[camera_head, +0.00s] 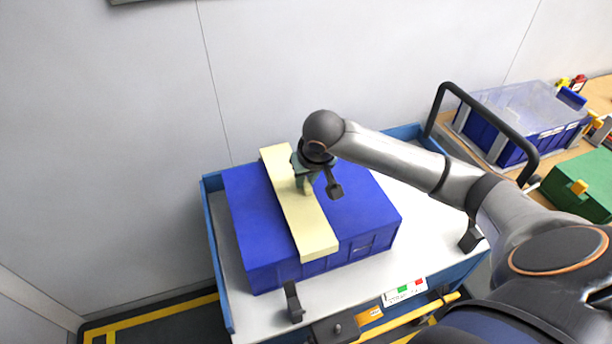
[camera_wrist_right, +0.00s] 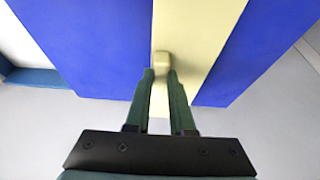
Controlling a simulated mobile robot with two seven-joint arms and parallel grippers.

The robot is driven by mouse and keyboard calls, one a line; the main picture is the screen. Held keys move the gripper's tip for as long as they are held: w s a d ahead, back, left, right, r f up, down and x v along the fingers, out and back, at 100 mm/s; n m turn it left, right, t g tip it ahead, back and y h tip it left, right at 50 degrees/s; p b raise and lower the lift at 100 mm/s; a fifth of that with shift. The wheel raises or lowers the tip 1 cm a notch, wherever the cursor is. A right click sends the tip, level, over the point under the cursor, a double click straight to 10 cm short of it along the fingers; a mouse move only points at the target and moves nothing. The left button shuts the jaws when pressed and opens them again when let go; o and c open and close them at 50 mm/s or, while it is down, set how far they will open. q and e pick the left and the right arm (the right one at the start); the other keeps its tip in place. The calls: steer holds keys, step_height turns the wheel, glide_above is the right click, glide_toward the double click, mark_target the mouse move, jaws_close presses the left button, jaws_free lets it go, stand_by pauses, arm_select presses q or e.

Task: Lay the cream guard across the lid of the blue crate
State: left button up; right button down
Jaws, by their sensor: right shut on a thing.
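The blue crate (camera_head: 350,212) stands on a grey cart with its blue lid on top; the lid also shows in the right wrist view (camera_wrist_right: 105,45). The cream guard (camera_head: 298,218) is a long flat strip lying across the lid from the back edge to the front edge, its front end slightly past the edge. My right gripper (camera_head: 307,186) is above the guard and shut on its small raised grip; in the right wrist view the two fingers (camera_wrist_right: 161,80) close on that grip from both sides. My left gripper is not in view.
The cart (camera_head: 262,318) has a raised blue rim and black corner brackets. A black handle bar (camera_head: 500,128) rises at its right. A clear-lidded blue crate (camera_head: 520,115) and a green crate (camera_head: 580,183) stand on the wooden bench at right. A wall is behind.

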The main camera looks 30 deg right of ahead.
steer(key=c, duration=0.8)
jaws_free()
steer(key=shift+r, duration=0.25)
steer(key=v, duration=1.2)
steer(key=shift+s+r, duration=0.1)
steer(key=shift+r, duration=0.15)
